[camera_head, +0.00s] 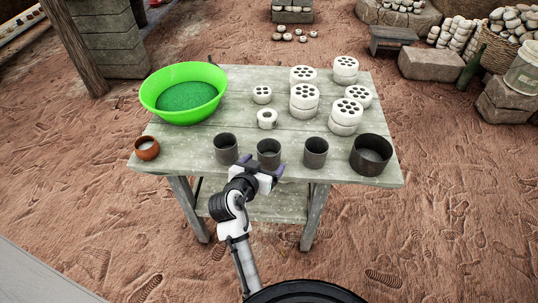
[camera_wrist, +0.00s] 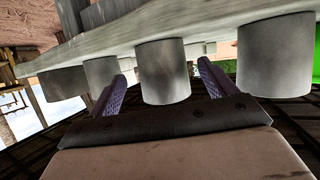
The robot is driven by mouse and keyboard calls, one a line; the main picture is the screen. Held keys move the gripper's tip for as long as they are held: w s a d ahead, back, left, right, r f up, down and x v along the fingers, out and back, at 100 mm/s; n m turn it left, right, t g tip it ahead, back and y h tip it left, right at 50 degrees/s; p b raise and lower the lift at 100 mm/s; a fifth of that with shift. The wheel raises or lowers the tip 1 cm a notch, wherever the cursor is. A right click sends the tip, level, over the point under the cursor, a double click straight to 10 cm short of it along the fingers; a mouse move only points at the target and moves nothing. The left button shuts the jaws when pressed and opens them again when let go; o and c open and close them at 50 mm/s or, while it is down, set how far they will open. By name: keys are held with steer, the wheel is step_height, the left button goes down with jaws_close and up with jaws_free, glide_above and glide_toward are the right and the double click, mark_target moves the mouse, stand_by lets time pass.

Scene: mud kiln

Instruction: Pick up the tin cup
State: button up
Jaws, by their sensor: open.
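Three similar dark grey metal cups stand in a row along the front edge of the table: a left cup (camera_head: 226,149), a middle cup (camera_head: 268,153) and a right cup (camera_head: 315,153). A wider dark pot (camera_head: 371,155) stands at the right end. Which one the task calls the tin cup is not marked. My gripper (camera_head: 262,165) is open and empty at the table's front edge, just in front of the middle cup. In the wrist view, which looks upside down, the middle cup (camera_wrist: 163,75) shows between and beyond the two fingers. The left cup (camera_wrist: 274,60) is at the right there.
The worn wooden table (camera_head: 210,83) also holds a bright green basin (camera_head: 184,70) at the back left and a small brown clay bowl (camera_head: 147,150) at the left corner. Several white perforated blocks (camera_head: 304,96) stand behind the cups, with a small white ring-shaped piece (camera_head: 267,118) nearer.

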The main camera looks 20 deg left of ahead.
mark_target(265, 161)
steer(key=p+x, duration=0.1)
steer(key=x, duration=0.3)
steer(key=shift+w+a, duration=0.1)
steer(key=shift+w, duration=0.2)
steer(key=c, duration=1.1)
steer(key=shift+r, duration=0.1)
